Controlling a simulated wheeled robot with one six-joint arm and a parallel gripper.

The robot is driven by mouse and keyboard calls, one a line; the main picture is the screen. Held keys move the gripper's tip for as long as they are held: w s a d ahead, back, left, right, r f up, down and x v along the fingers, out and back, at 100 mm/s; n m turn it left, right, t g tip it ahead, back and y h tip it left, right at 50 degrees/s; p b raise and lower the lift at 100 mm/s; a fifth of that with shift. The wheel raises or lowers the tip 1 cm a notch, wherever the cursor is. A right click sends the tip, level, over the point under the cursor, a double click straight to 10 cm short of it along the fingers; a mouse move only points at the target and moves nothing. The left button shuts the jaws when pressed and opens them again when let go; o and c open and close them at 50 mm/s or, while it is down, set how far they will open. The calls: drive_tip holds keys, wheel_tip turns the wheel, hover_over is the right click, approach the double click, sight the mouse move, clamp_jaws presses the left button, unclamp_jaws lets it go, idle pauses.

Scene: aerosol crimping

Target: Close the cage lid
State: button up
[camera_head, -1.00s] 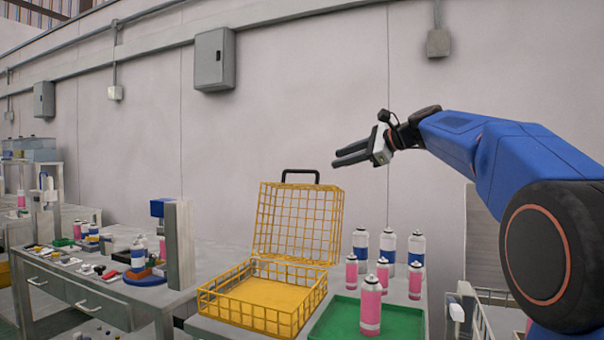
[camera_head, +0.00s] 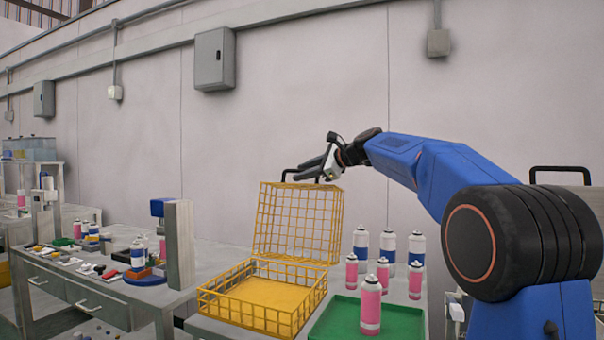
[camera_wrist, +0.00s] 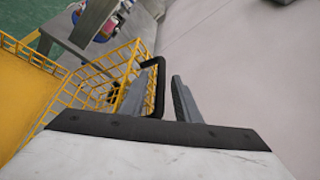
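The yellow wire cage (camera_head: 262,308) stands open on the bench, with its lid (camera_head: 298,225) tilted up at the back. The black lid handle (camera_head: 300,174) is at the lid's top edge. My gripper (camera_head: 312,167) is at the handle's right part in the head view and hides some of it. In the wrist view my gripper (camera_wrist: 166,92) has its two fingers apart. The handle (camera_wrist: 154,75) lies beside the left finger and partly behind it there. I cannot tell whether they touch. The lid mesh (camera_wrist: 118,75) and the cage floor (camera_wrist: 25,95) are to the left.
A green tray (camera_head: 408,322) with a pink can (camera_head: 371,305) is right of the cage, with several white, blue and pink cans behind it. A grey upright block (camera_head: 180,245) stands to the left. The wall (camera_head: 300,110) is behind the lid.

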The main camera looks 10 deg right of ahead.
drive_tip(key=shift+w+a+f, duration=0.1)
drive_tip(key=shift+w+a, duration=0.15)
drive_tip(key=shift+w, duration=0.05)
clamp_jaws()
drive_tip(key=shift+s+a, duration=0.1)
